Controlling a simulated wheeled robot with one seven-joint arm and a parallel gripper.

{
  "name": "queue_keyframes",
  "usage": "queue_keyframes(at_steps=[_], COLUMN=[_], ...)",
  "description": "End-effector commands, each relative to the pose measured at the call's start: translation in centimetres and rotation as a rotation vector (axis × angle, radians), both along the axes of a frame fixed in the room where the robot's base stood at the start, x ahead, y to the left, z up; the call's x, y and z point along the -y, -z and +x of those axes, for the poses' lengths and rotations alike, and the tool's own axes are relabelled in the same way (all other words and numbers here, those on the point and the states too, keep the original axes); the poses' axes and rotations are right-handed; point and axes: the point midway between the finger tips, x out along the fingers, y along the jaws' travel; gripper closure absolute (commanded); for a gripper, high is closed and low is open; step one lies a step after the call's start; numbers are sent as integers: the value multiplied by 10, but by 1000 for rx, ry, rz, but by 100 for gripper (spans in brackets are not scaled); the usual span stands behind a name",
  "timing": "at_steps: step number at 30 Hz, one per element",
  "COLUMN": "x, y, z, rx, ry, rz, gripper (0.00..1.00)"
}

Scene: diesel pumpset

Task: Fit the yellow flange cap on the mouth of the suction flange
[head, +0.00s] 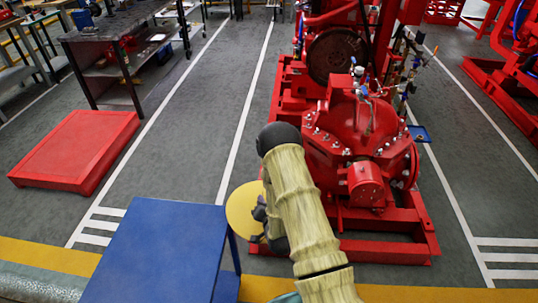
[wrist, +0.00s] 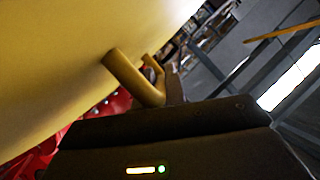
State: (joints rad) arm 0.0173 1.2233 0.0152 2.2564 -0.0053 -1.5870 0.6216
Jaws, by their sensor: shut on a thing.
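The yellow flange cap (head: 242,207) is a round disc on the left of my arm in the head view, partly covered by the arm and gripper. In the wrist view the cap (wrist: 60,60) fills the upper left, with its yellow bar handle (wrist: 130,75) close to the gripper. My gripper (head: 260,214) is shut on the cap and holds it off the floor; the fingertips are mostly hidden. The red pump (head: 355,130) stands to the right of the cap, apart from it in the picture. I cannot make out the mouth of the suction flange; my arm covers part of the pump's left side.
A blue table (head: 160,245) stands at the front left, close to the cap. A red platform (head: 75,148) lies on the floor at left. A workbench (head: 110,40) is at the back left. The pump's red base frame (head: 395,245) reaches forward. Floor between is clear.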

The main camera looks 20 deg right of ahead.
Motion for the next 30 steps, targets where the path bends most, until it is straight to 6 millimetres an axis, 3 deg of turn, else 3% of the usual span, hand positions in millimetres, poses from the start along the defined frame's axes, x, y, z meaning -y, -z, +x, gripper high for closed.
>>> queue_keyframes(at_steps=[1,3,10,30], x=[0,0,-1,3], y=[-24,-42,-88,-91], z=[-6,-14,-37,-42], rx=[-1,-1,1,2], ry=[0,2,0,6], rz=[2,3,1,1], gripper=[100,100,100,100])
